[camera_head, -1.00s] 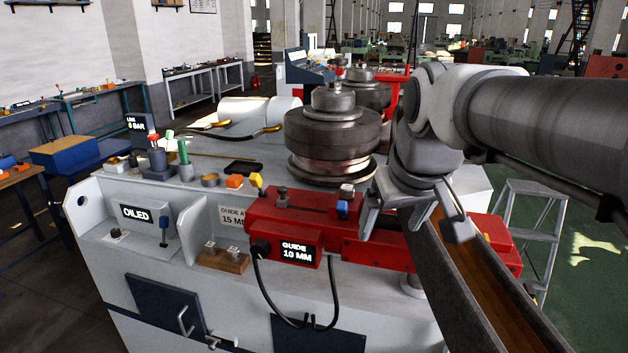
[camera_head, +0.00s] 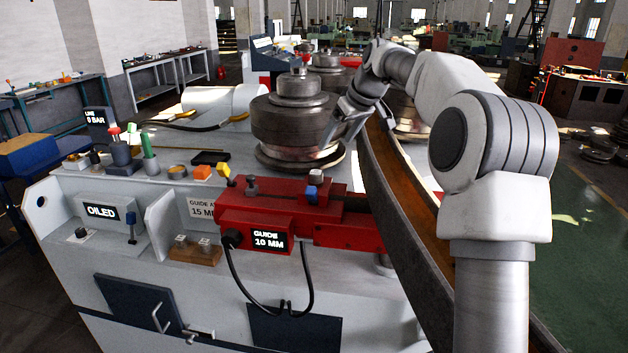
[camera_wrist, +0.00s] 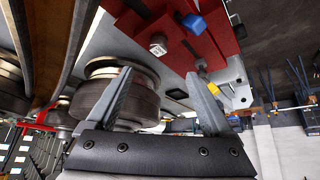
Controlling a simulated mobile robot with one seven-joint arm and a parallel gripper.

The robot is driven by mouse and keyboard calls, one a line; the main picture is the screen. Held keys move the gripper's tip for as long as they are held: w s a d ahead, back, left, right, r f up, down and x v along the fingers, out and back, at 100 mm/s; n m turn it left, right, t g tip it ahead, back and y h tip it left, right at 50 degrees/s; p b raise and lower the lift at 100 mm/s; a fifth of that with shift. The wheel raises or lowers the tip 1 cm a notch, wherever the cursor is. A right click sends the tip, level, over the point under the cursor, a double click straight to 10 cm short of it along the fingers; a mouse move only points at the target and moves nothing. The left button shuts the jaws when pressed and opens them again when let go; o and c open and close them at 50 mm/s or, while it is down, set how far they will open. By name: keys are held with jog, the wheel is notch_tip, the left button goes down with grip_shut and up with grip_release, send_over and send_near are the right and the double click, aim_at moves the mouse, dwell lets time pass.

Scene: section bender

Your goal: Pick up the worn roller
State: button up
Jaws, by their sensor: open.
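The likely worn roller (camera_head: 297,122) is the dark stacked steel roller at the near side of the bender's top. It stands upright with a shiny, reddish band low on its side. My gripper (camera_head: 345,122) is at its right side in the head view, fingers pointing down and left. The jaws are open with nothing held. In the wrist view, the roller (camera_wrist: 112,98) lies behind and left of the left finger, and the space between my gripper's fingers (camera_wrist: 158,75) shows the grey machine top. I cannot tell whether a finger touches the roller.
A curved rusty steel section (camera_head: 400,215) runs close to the right of the roller. The red guide block (camera_head: 285,215) is in front. Other rollers stand behind (camera_head: 328,72) and to the right (camera_head: 408,115). A white cylinder (camera_head: 222,102) lies left.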

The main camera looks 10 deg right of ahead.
aim_at(317, 173)
jog(key=p+x, duration=0.1)
jog(key=x, duration=1.1)
jog(key=shift+w+f+p, duration=0.1)
jog(key=shift+w+p, duration=0.15)
jog(key=shift+p, duration=0.1)
jog(key=shift+p+x, duration=0.85)
jog(key=shift+x, duration=1.8)
jog(key=shift+w, duration=0.15)
grip_shut()
jog(key=shift+r, duration=0.25)
